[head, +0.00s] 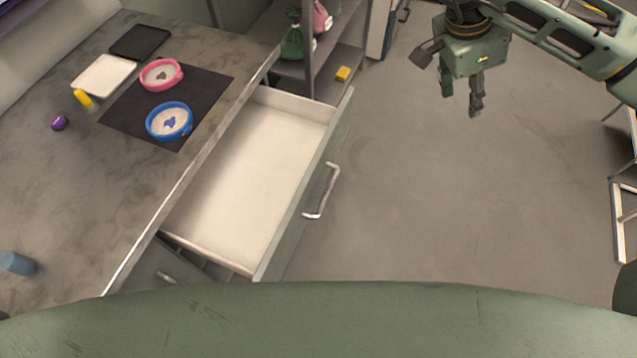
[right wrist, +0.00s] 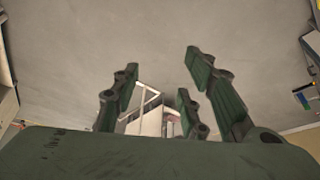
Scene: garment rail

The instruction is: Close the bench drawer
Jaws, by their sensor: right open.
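The bench drawer (head: 245,170) is pulled far out from under the bench (head: 75,215) in the head view. Its pale inside is empty. Its green-grey front carries a silver bar handle (head: 323,191), which faces right over the floor. My right gripper (head: 461,104) is open and empty at the upper right, above the floor and well apart from the handle. Its spread green-padded fingers also show in the right wrist view (right wrist: 160,95), with nothing between them. The drawer is not recognisable in the right wrist view. My left gripper is not in view.
On the bench top are a dark mat (head: 207,90), a pink ring-shaped item (head: 176,73), a blue one (head: 187,116), a white tray (head: 103,76) and a black tray (head: 140,42). A shelf unit (head: 345,60) stands behind the drawer. The floor (head: 430,200) right of the drawer is clear.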

